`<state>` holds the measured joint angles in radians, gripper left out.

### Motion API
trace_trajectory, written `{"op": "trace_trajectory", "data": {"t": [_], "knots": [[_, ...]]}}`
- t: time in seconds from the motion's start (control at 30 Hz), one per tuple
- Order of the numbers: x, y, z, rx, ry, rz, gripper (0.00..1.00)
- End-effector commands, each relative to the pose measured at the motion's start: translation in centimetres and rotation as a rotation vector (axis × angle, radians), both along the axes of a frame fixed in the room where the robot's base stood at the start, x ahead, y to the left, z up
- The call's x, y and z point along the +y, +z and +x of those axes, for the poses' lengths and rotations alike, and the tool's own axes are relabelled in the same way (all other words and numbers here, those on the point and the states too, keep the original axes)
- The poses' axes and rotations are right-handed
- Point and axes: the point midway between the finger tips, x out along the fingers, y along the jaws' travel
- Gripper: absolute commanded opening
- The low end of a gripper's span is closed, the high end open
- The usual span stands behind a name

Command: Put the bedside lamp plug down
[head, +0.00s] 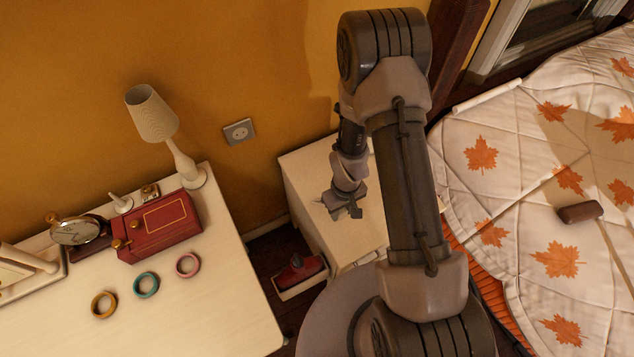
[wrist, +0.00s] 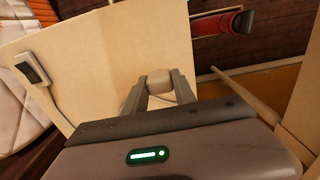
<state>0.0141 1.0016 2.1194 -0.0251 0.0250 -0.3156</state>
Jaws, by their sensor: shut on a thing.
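My gripper (head: 346,208) reaches down over the pale bedside table (head: 302,168) in the head view. In the wrist view its two fingers (wrist: 159,86) are shut on a small beige block, the plug (wrist: 159,80). A thin pale cord shows beside the fingers. The plug is over the pale tabletop (wrist: 125,45); I cannot tell whether it touches it. A lamp with a pale shade (head: 152,113) stands on the desk at the left, and a grey wall socket (head: 239,131) is on the wall between desk and table.
The desk (head: 215,270) holds a red box (head: 160,226), a clock (head: 75,231) and rings. A red object (head: 299,269) is low between desk and table. The bed (head: 515,210) is at the right.

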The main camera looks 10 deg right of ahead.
Motion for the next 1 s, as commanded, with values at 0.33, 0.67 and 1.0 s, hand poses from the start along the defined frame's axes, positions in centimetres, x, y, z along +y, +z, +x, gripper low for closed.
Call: {"op": "trace_trajectory", "data": {"t": [0.33, 0.67, 1.0], "knots": [[0.5, -1.5, 11.4, -0.004, 0.002, 0.0, 0.0], [0.5, -5.1, 12.8, 0.0, 0.002, 0.0, 0.0], [0.5, -5.4, 12.7, 0.0, 0.003, 0.0, 0.0]]}}
